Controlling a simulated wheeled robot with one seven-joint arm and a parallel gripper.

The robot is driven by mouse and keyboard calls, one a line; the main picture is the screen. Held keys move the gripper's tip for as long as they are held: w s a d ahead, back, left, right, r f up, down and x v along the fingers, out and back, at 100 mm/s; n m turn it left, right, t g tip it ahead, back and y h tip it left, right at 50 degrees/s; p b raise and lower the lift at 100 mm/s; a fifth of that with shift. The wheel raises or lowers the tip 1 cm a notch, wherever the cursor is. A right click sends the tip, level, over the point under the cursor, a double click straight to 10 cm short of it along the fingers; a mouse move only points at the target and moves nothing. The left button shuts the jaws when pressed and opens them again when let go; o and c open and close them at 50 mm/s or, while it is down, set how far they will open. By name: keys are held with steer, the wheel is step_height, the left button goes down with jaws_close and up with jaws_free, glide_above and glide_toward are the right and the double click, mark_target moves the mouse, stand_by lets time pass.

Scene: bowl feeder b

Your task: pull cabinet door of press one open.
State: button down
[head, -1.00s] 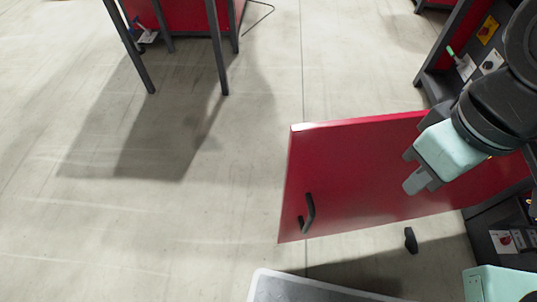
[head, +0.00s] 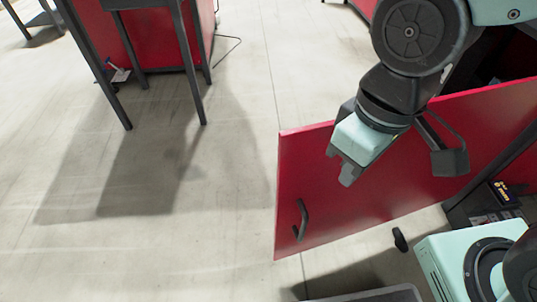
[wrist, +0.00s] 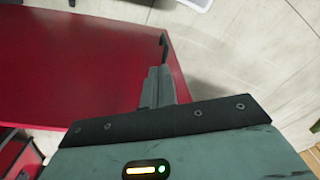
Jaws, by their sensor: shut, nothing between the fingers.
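The red cabinet door (head: 390,190) stands swung out from the press at the right in the head view. Its dark handle (head: 301,220) is near the door's free lower left edge. My gripper (head: 345,172) is shut and empty, in front of the door's upper part and apart from the handle. In the wrist view the door (wrist: 75,65) fills the left, and my gripper's fingers (wrist: 158,85) point along its edge. The dark handle (wrist: 163,42) shows just beyond the fingertips there. Whether the fingers touch the door cannot be told.
A red cabinet on dark legs (head: 140,45) stands at the upper left. A small dark object (head: 400,239) lies on the floor below the door. The floor (head: 150,250) left of the door is clear. A dark opening lies behind the door at the right.

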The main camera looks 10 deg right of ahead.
steer(key=w+d+r+m+t+p, duration=0.1)
steer(key=w+d+r+m+p, duration=0.1)
steer(key=w+d+r+p, duration=0.35)
steer(key=w+d+r+m+t+p, duration=0.1)
steer(key=w+d+r+m+p, duration=0.15)
steer(key=d+r+p, duration=0.55)
steer(key=w+d+r+m+p, duration=0.3)
steer(key=w+d+r+p, duration=0.1)
steer(key=r+p, duration=0.55)
steer(key=w+a+f+n+g, duration=0.1)
steer(key=w+a+f+g, duration=0.25)
steer(key=a+f, duration=0.6)
steer(key=w+a+f+n+g, duration=0.15)
steer(key=w+a+f, duration=0.35)
steer(key=a, duration=0.7)
steer(key=s+a+f+g+h, duration=0.2)
steer(key=s+a+f, duration=0.2)
steer(key=a+f, duration=0.4)
steer(key=s+d+f, duration=0.2)
steer(key=s+f, duration=0.5)
steer(key=f, duration=0.1)
steer(key=shift+s+f+p, duration=0.2)
steer(key=shift+f+p, duration=0.1)
steer(key=shift+p, duration=0.15)
